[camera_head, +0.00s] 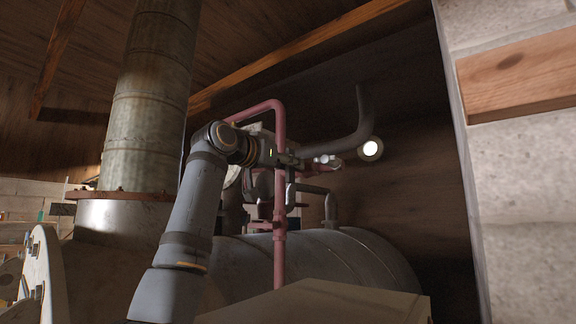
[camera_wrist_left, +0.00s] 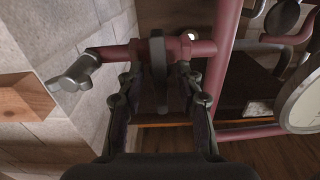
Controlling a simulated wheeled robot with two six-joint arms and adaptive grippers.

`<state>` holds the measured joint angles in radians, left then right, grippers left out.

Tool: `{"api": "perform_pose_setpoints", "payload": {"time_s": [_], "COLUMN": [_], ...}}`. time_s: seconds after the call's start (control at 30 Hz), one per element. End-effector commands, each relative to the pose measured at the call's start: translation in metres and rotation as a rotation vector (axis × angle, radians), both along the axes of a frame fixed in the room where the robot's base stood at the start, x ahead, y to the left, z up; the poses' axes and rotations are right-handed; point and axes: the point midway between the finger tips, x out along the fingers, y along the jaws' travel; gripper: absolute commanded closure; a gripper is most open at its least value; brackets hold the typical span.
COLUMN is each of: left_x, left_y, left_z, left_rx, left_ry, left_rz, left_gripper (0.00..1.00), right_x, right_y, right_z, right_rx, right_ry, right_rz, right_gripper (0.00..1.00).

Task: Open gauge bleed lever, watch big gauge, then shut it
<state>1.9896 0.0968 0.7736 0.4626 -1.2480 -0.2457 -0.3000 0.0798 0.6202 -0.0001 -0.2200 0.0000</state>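My left gripper (camera_head: 290,161) is up at the red pipework in the head view, its arm rising from the lower left. In the left wrist view its two fingers (camera_wrist_left: 159,76) stand apart, one on each side of a dark upright lever (camera_wrist_left: 158,52). The lever sits on a short red valve branch. Gaps show between it and the fingers, so I see no grip on it. A big round gauge (camera_wrist_left: 304,104) with a pale face is cut off at the right edge of the wrist view. In the head view the gauge is mostly hidden behind my arm. My right gripper is not in view.
A red pipe (camera_head: 279,255) runs vertically beside the gripper, above a large horizontal tank (camera_head: 345,257). A grey metal nozzle (camera_wrist_left: 75,74) ends the branch at the left of the wrist view. A pale block wall (camera_head: 520,180) stands to the right.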

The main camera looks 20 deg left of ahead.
Motion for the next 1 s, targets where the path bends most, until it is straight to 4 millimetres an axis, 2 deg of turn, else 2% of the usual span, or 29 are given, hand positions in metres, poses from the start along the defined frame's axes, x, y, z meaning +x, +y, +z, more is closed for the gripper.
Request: {"api": "perform_pose_setpoints", "payload": {"time_s": [0.17, 0.27, 0.37, 0.6, 0.7, 0.83, 1.0], "left_x": [-0.003, -0.011, -0.028, -0.083, -0.099, -0.111, -0.113], "left_y": [0.001, 0.005, 0.011, 0.031, 0.037, 0.041, 0.041], "left_z": [0.001, 0.001, 0.001, 0.001, 0.001, 0.000, 0.000], "left_rx": [-0.001, -0.001, -0.001, 0.000, -0.001, 0.000, 0.000], "left_ry": [-0.003, -0.004, -0.005, -0.004, -0.002, 0.000, 0.000], "left_rz": [0.001, 0.001, 0.003, 0.003, 0.002, 0.001, 0.000], "left_gripper": [0.65, 0.65, 0.65, 0.65, 0.65, 0.65, 0.65], "right_x": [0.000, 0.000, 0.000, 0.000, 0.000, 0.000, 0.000], "right_y": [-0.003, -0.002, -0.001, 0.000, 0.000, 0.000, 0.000], "right_z": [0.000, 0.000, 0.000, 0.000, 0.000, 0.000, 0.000], "right_rx": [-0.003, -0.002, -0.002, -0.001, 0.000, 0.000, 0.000], "right_ry": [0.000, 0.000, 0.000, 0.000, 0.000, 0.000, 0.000], "right_rz": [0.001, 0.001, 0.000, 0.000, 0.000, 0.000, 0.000], "right_gripper": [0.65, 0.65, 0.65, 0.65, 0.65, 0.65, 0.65]}}
